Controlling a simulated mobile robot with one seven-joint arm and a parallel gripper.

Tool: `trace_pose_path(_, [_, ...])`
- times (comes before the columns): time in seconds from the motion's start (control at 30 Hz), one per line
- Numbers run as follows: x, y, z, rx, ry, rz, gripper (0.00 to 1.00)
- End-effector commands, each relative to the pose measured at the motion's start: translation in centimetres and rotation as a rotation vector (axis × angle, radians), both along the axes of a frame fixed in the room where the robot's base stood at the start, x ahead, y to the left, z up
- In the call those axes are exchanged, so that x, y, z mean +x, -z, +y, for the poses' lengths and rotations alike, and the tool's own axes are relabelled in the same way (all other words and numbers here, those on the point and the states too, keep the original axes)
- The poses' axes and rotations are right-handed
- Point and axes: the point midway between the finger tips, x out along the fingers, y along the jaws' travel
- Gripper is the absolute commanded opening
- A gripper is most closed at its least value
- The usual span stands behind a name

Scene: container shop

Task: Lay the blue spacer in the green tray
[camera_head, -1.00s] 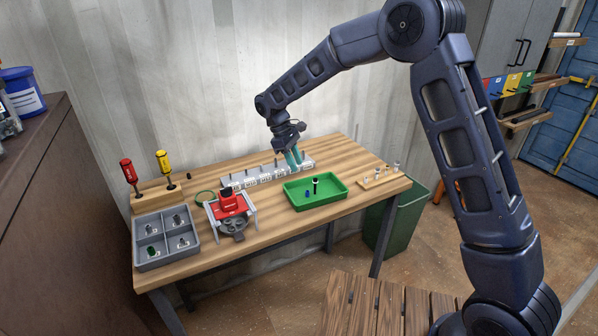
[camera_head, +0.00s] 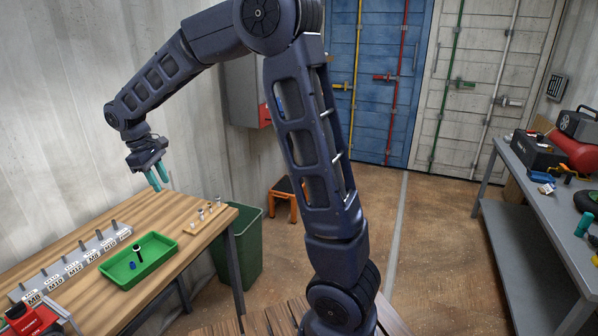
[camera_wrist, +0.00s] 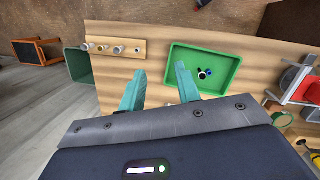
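The green tray (camera_head: 164,250) sits on the wooden workbench in the head view and also shows in the wrist view (camera_wrist: 238,72). A small blue spacer (camera_head: 132,265) lies inside the tray, near its left end in the head view. It shows in the wrist view (camera_wrist: 209,71) too. A black, white-topped upright piece (camera_head: 138,253) is beside it in the tray. My gripper (camera_head: 157,180) is raised above the bench, behind the tray. Its two teal fingers are spread apart in the wrist view (camera_wrist: 160,88), with nothing between them.
A wooden strip with several small pieces (camera_head: 207,220) lies right of the tray. A labelled white rack (camera_head: 72,264) with posts stands behind the tray. A red device (camera_head: 30,318) is at lower left. A green bin (camera_head: 238,250) stands beyond the bench's right end.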

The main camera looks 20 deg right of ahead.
Motion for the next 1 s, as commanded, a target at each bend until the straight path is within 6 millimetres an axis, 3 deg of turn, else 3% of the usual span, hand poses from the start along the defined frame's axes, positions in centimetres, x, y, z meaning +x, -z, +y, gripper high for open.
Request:
trace_pose_path(0.03, [0.0,-1.2,-2.2,0.018,0.042,-0.019,0.33])
trace_pose_path(0.1, [-0.3,-2.3,-4.9,0.039,0.096,-0.040,0.33])
trace_pose_path(0.4, [-2.9,-6.1,-15.5,0.131,0.329,-0.136,0.33])
trace_pose_path(0.7, [-7.7,-7.8,-24.5,0.220,0.562,-0.238,0.33])
trace_pose_path(1.0, [-13.8,-7.6,-31.4,0.306,0.790,-0.351,0.33])
